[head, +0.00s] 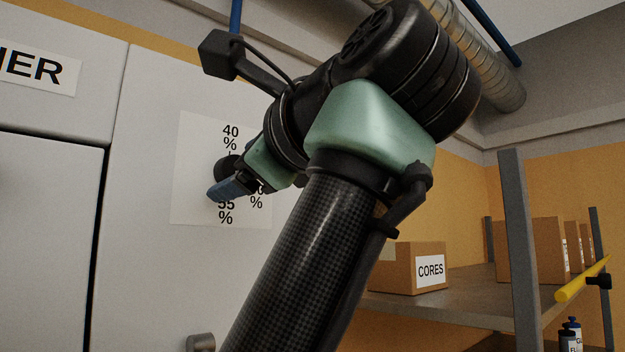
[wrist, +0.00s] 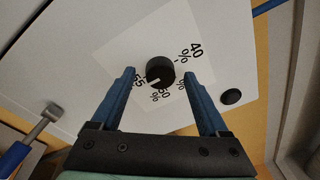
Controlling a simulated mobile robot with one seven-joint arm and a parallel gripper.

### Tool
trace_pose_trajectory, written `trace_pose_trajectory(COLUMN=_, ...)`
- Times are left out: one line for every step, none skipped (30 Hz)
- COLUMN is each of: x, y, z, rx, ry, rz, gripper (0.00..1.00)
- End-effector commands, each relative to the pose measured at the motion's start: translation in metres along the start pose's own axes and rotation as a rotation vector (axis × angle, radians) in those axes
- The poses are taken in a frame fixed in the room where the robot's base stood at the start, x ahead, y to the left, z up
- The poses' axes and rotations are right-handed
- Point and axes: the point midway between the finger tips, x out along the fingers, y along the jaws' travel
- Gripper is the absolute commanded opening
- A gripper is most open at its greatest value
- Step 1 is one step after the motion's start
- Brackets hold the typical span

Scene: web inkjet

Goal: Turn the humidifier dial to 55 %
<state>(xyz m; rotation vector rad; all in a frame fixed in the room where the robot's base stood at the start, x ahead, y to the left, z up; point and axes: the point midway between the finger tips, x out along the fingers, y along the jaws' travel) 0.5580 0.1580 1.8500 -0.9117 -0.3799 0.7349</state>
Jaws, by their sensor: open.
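The humidifier dial (wrist: 160,68) is a round black knob with a white pointer mark, on a white label sheet (wrist: 120,50). In the wrist view the mark points down-left, seemingly between the 50 % print and the 55 % print (wrist: 140,86). The 40 % print is at upper right. My gripper (wrist: 157,74) is open, its blue fingers on either side of the dial in the picture; I cannot tell whether they touch it. In the head view my gripper (head: 228,188) is at the sheet (head: 192,180), covering part of the dial and nearby print.
The pale humidifier cabinet (head: 140,250) fills the left. A second black knob (wrist: 231,97) and a grey handle (wrist: 50,112) show in the wrist view. At right, a shelf (head: 440,305) with a CORES box (head: 398,268), a grey post (head: 521,240) and a yellow bar (head: 580,280).

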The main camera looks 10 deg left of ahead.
Motion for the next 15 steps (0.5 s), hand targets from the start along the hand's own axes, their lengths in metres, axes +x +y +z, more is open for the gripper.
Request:
trace_pose_trajectory(x=-0.006, y=0.001, z=-0.002, rx=0.0, ry=0.0, rz=-0.004, gripper=0.78)
trace_pose_trajectory(x=-0.011, y=0.002, z=-0.002, rx=-0.001, ry=-0.001, rz=-0.006, gripper=0.78)
trace_pose_trajectory(x=-0.018, y=0.002, z=-0.002, rx=-0.001, ry=-0.001, rz=-0.006, gripper=0.78)
trace_pose_trajectory(x=-0.024, y=0.003, z=-0.003, rx=-0.002, ry=-0.001, rz=-0.007, gripper=0.78)
trace_pose_trajectory(x=-0.03, y=0.003, z=-0.003, rx=-0.003, ry=-0.002, rz=-0.008, gripper=0.78)
trace_pose_trajectory(x=-0.04, y=0.003, z=-0.003, rx=-0.003, ry=-0.001, rz=-0.009, gripper=0.78)
trace_pose_trajectory(x=-0.048, y=0.004, z=-0.003, rx=-0.003, ry=-0.002, rz=-0.009, gripper=0.78)
trace_pose_trajectory(x=-0.055, y=0.004, z=-0.003, rx=-0.003, ry=-0.001, rz=-0.008, gripper=0.78)
trace_pose_trajectory(x=-0.066, y=0.004, z=-0.003, rx=-0.002, ry=-0.002, rz=-0.009, gripper=0.78)
trace_pose_trajectory(x=-0.073, y=0.004, z=-0.003, rx=-0.002, ry=-0.001, rz=-0.008, gripper=0.78)
trace_pose_trajectory(x=-0.08, y=0.004, z=-0.003, rx=-0.002, ry=-0.001, rz=-0.008, gripper=0.78)
trace_pose_trajectory(x=-0.085, y=0.005, z=-0.005, rx=-0.003, ry=0.003, rz=-0.006, gripper=0.78)
trace_pose_trajectory(x=-0.089, y=0.005, z=-0.005, rx=-0.003, ry=0.002, rz=-0.006, gripper=0.78)
trace_pose_trajectory(x=-0.093, y=0.005, z=-0.005, rx=-0.003, ry=0.003, rz=-0.006, gripper=0.78)
trace_pose_trajectory(x=-0.098, y=0.005, z=-0.005, rx=-0.002, ry=0.002, rz=-0.005, gripper=0.78)
